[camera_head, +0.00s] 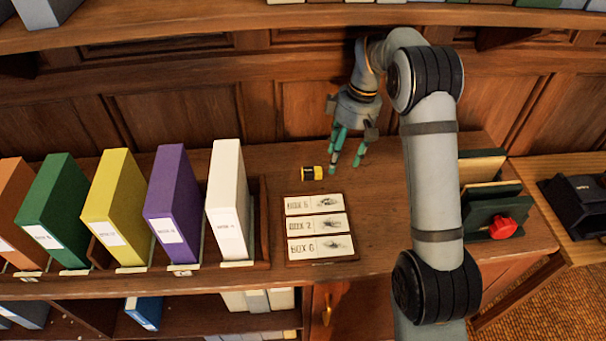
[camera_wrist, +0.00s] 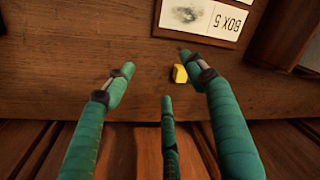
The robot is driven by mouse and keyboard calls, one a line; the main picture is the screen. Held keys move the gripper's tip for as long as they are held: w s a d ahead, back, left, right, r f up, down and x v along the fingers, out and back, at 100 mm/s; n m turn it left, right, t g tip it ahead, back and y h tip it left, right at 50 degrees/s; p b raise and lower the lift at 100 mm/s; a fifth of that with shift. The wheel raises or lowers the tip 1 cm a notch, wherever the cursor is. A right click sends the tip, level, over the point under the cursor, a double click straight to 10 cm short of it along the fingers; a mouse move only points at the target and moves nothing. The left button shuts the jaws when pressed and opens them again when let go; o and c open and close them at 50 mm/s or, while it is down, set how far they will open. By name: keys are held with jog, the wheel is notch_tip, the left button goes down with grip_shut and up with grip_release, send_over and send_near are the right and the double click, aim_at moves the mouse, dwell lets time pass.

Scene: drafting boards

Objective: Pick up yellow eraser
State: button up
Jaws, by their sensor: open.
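A small yellow eraser (camera_head: 308,173) with a dark end lies on the wooden shelf top, just behind the card board. In the wrist view the yellow eraser (camera_wrist: 179,74) shows beside the right finger, its dark part blending with that finger's tip. My gripper (camera_head: 347,167) has green fingers, spread apart and empty, pointing down just right of the eraser in the head view. In the wrist view my gripper (camera_wrist: 156,65) shows three fingers around bare wood, with the eraser near the right one. I cannot tell whether that finger touches it.
A board with box label cards (camera_head: 320,228) lies in front of the eraser. A white binder (camera_head: 229,200) and several coloured ones stand in a rack to the left. Dark green holders with a red object (camera_head: 503,228) stand at right. Wood panelling (camera_head: 305,115) rises close behind.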

aim_at(312, 168)
jog(key=a+n, duration=0.2)
jog(key=a+n+h, duration=0.1)
jog(key=a+n, duration=0.1)
jog(key=w+a+f+n, duration=0.1)
jog(key=a+n, duration=0.1)
jog(key=a, duration=0.1)
jog(key=shift+f+n+t+h, duration=0.1)
jog(key=shift+n+t+h, duration=0.2)
jog(key=shift+n, duration=0.1)
jog(key=f, duration=0.3)
jog(key=shift+a+f+n, duration=0.25)
jog(key=shift+f+n, duration=0.1)
jog(key=shift+n, duration=0.05)
jog(key=shift+f, duration=0.65)
jog(key=shift+c, duration=1.2)
jog(key=c, duration=1)
